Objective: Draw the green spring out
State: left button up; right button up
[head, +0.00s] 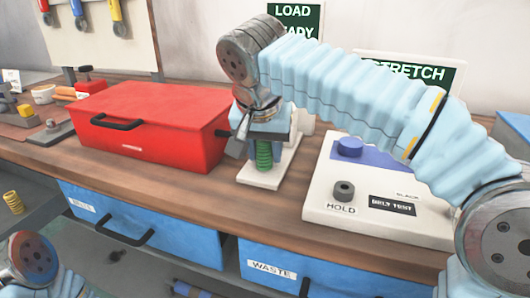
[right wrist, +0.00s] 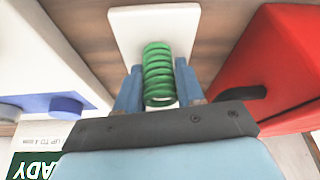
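The green spring (head: 264,154) stands upright on a white base plate (head: 258,180) near the middle of the workbench. In the right wrist view the spring (right wrist: 158,75) lies between the two blue fingers of my right gripper (right wrist: 158,82), one on each side. The fingers are very close to the coils, but I cannot tell whether they press on them. In the head view my right gripper (head: 265,133) points down over the spring's top and hides it. My left gripper is out of view; only part of its arm shows at the lower left.
A red box (head: 150,125) with a dark handle stands left of the spring. A white panel (head: 365,200) with HOLD and BELT TEST labels stands to the right. Blue drawers (head: 310,270) are below the bench edge. A yellow spring (head: 14,202) is at far left.

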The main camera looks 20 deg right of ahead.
grip_shut()
jog(key=shift+r, duration=2.6)
jog(key=shift+r, duration=0.1)
